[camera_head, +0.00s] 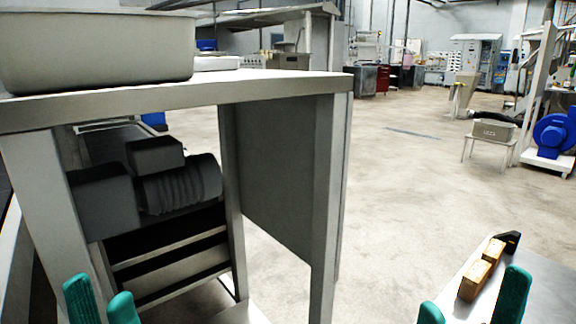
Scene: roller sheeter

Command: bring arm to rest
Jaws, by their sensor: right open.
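My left gripper (101,298) shows only as two teal fingertips at the bottom left edge, in front of the machine's frame. They stand close together, one higher than the other, and I cannot tell what lies between them lower down. My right gripper (471,302) is at the bottom right, with its teal fingers wide apart and nothing seen held. A wooden block-like piece (475,275) with a black end lies on a grey surface (553,285) beyond and between the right fingers. Most of both arms is out of view.
A grey machine frame (330,190) with a flat top fills the left, close to my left gripper. A metal pan (95,50) sits on it, and a dark motor (180,185) is inside. Open floor (400,190) lies at centre. A blue blower (553,133) stands far right.

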